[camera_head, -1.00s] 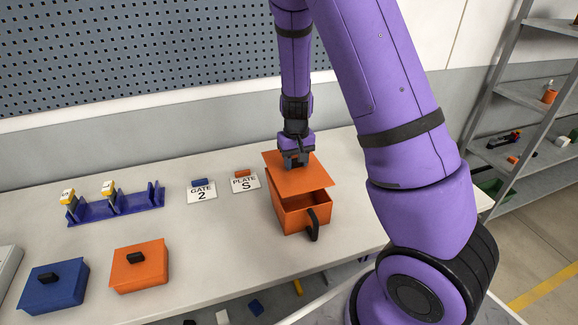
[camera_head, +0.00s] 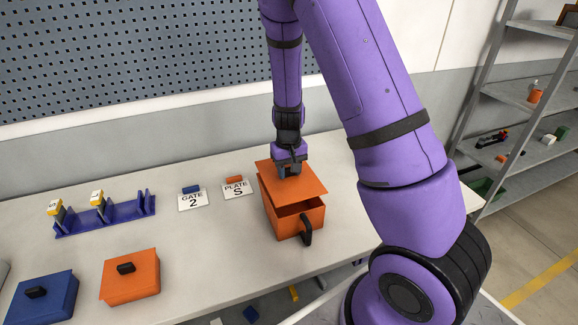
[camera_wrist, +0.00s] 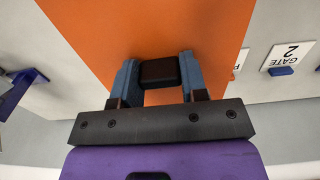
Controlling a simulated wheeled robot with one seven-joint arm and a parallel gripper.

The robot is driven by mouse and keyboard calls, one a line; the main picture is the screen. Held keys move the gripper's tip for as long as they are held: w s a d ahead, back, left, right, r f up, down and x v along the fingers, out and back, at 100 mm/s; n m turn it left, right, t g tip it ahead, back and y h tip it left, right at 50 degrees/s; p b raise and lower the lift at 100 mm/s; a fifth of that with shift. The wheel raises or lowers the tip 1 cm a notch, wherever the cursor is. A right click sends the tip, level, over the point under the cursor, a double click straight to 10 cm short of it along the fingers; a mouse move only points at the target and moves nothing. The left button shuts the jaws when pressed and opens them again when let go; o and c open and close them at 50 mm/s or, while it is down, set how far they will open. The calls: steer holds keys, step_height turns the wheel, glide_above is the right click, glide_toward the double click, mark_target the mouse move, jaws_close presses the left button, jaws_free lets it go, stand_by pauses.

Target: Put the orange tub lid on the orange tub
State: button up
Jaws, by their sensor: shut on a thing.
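The orange tub (camera_head: 296,222) stands on the bench with a dark handle on its front side. My gripper (camera_head: 289,170) is shut on the black knob (camera_wrist: 159,73) of the orange tub lid (camera_head: 310,180). The lid is over the tub, set back and tilted, and a dark gap shows between its front edge and the tub's rim. In the wrist view the orange lid (camera_wrist: 150,25) fills the upper middle, with a blue finger on each side of the knob. Whether the lid's back edge touches the tub is hidden.
A closed orange box (camera_head: 130,278) and a closed blue box (camera_head: 42,298) stand at front left. A blue rack (camera_head: 105,218) and the signs GATE 2 (camera_head: 193,200) and PLATE S (camera_head: 238,190) are left of the tub. A perforated panel (camera_head: 120,60) is behind.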

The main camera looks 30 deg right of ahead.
steer(key=shift+f, duration=2.25)
steer(key=o, duration=1)
steer(key=shift+o, duration=0.2)
step_height(320, 180, up, 11)
steer(key=shift+f, duration=0.1)
